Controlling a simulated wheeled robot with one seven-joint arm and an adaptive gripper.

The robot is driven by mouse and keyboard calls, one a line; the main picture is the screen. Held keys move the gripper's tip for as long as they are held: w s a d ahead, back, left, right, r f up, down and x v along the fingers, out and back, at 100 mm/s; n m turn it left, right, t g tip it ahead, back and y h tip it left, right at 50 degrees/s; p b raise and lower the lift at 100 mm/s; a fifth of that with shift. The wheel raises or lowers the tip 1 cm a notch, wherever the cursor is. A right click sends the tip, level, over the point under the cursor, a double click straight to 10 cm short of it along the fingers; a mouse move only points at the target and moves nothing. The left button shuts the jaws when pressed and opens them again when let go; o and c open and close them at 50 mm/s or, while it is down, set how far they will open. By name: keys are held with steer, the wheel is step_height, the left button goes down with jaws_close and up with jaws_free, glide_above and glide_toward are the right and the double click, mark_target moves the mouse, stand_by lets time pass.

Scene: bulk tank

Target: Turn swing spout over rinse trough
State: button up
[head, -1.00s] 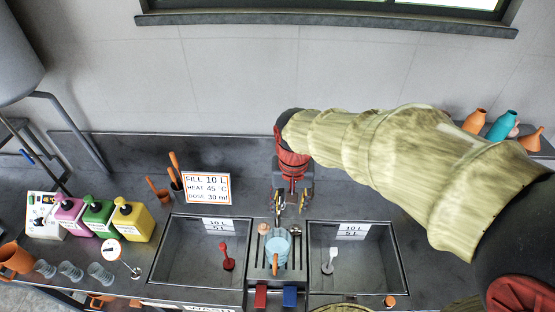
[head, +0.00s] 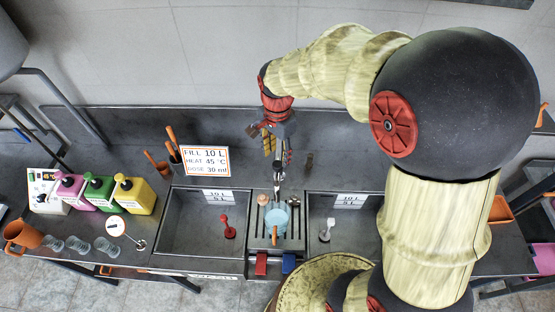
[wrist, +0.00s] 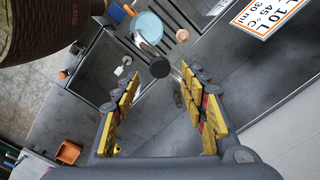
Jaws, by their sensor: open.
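The metal swing spout (head: 279,178) stands behind the strip between two basins and points forward over the middle drainer. In the wrist view, its dark round top (wrist: 160,68) lies just beyond my fingertips. My gripper (head: 277,150) is open and empty, behind and above the spout, and apart from it as far as I can tell. In the wrist view, its yellow-padded fingers (wrist: 160,92) are spread wide over bare counter. The right basin (head: 316,222) is partly hidden by my arm. The left basin (head: 170,225) has a partly readable front label. I cannot read which basin is the rinse trough.
Red (head: 261,263) and blue (head: 289,262) pedals or levers sit in front. A sign (head: 206,160) stands behind the left basin. Pump bottles (head: 133,194) are farther left.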

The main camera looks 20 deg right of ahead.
mark_target(277, 164)
steer(key=shift+f, duration=2.2)
jaws_close()
